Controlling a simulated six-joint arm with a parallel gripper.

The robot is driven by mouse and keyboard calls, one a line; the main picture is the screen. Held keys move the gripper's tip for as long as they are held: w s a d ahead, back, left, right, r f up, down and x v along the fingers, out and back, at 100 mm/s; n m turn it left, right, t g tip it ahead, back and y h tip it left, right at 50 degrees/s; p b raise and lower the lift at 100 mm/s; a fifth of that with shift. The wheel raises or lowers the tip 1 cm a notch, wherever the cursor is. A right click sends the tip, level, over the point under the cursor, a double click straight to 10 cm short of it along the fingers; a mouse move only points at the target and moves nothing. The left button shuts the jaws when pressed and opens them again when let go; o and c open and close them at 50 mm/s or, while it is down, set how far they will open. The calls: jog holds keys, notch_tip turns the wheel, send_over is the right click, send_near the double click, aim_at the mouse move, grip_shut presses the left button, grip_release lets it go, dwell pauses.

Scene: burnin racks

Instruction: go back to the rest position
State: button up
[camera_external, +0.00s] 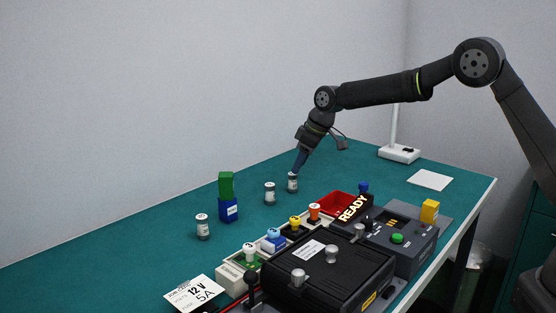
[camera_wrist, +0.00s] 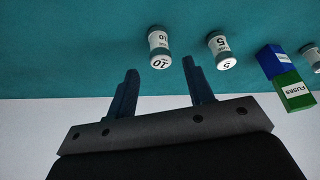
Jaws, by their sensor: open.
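My gripper (camera_external: 297,172) is low over the far part of the bench in the external view, its fingers just above or beside a small white-and-grey labelled cylinder (camera_external: 292,183). In the wrist view my gripper (camera_wrist: 160,66) has its two dark fingers wide apart with nothing between them. My arm reaches in from the right.
A cylinder marked 5 (camera_wrist: 220,50), a green box on a blue one (camera_external: 227,195) and another cylinder (camera_external: 202,227) stand to the left. A black device (camera_external: 320,270), a red tray (camera_external: 335,203) and a READY sign (camera_external: 352,208) crowd the front. A lamp base (camera_external: 399,153) stands behind.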

aim_at(293, 181)
jog(key=x, duration=0.7)
jog(key=shift+s+d+f, duration=0.1)
notch_tip(293, 181, up, 4)
jog(key=shift+r, duration=0.25)
jog(key=w+d+r, duration=0.3)
jog(key=d+r, duration=0.4)
jog(key=d, duration=0.4)
jog(key=s+a+n+g, duration=0.15)
jog(key=s+a, duration=0.35)
jog(key=s, duration=0.5)
jog(key=s+a+n, duration=0.3)
jog(key=s+a, duration=0.2)
jog(key=s, duration=0.4)
jog(key=s+a+f, duration=0.2)
jog(key=a, duration=0.1)
jog(key=s+a+f, duration=0.2)
jog(key=a+f, duration=0.1)
jog(key=s+a+f, duration=0.2)
jog(key=a+f, duration=0.1)
jog(key=shift+s+a+f, duration=0.15)
jog(key=shift+s+a, duration=0.1)
jog(key=shift+s, duration=0.1)
jog(key=shift+f, duration=0.7)
jog(key=shift+o, duration=0.2)
